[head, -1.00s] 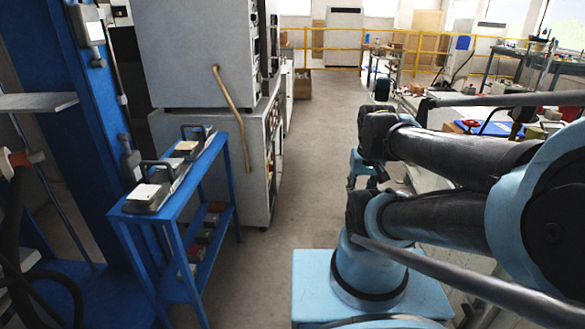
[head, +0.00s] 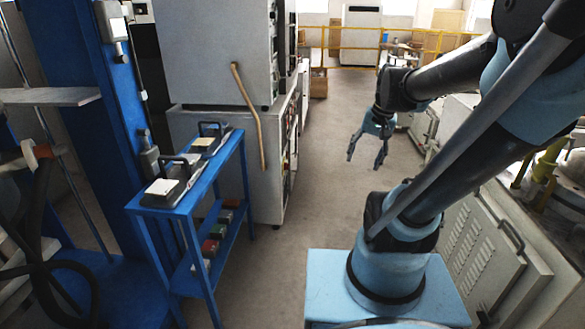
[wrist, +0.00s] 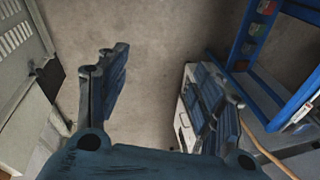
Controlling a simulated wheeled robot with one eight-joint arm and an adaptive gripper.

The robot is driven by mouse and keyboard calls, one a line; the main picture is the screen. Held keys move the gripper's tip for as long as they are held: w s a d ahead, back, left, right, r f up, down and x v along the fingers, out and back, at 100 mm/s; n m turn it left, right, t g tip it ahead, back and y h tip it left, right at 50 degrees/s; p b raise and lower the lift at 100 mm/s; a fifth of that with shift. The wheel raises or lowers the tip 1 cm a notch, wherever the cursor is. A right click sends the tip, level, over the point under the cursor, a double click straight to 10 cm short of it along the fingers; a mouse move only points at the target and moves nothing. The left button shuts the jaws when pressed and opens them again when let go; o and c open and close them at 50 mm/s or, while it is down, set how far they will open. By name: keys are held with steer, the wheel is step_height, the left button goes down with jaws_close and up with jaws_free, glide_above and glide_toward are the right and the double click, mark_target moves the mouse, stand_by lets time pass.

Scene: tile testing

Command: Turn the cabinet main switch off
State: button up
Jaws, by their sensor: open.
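The main switch cannot be made out clearly in either view. A large grey cabinet (head: 235,122) stands left of centre in the head view, its narrow control side turned toward the aisle and too small to read. A low grey vented cabinet (head: 480,240) with a handle stands at the right, partly behind my arm. My gripper (head: 367,158) points down over the aisle floor, right of the tall cabinet and apart from it.
A blue shelf stand (head: 240,170) with handled blocks on top is in front of the grey cabinet; it also shows in the wrist view (wrist: 290,105). A blue column (head: 95,90) stands at the left. A yellow railing (head: 345,57) crosses the back. The aisle floor (head: 325,130) is clear.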

steer(key=w+a+f+m+y, duration=0.1)
steer(key=w+a+m+y, duration=0.25)
steer(key=w, duration=1.55)
steer(key=w+a+m+y, duration=0.2)
steer(key=w+a+m, duration=0.3)
steer(key=w, duration=1.4)
steer(key=w+a+f+m+g+y, duration=0.1)
steer(key=w+a+f+m+y, duration=0.2)
steer(key=w+f, duration=1.05)
steer(key=m+y, duration=0.3)
steer(key=m, duration=0.1)
glide_toward(287, 166)
steer(key=x, duration=0.6)
steer(key=shift+w+a+f, duration=0.3)
steer(key=shift+c, duration=0.2)
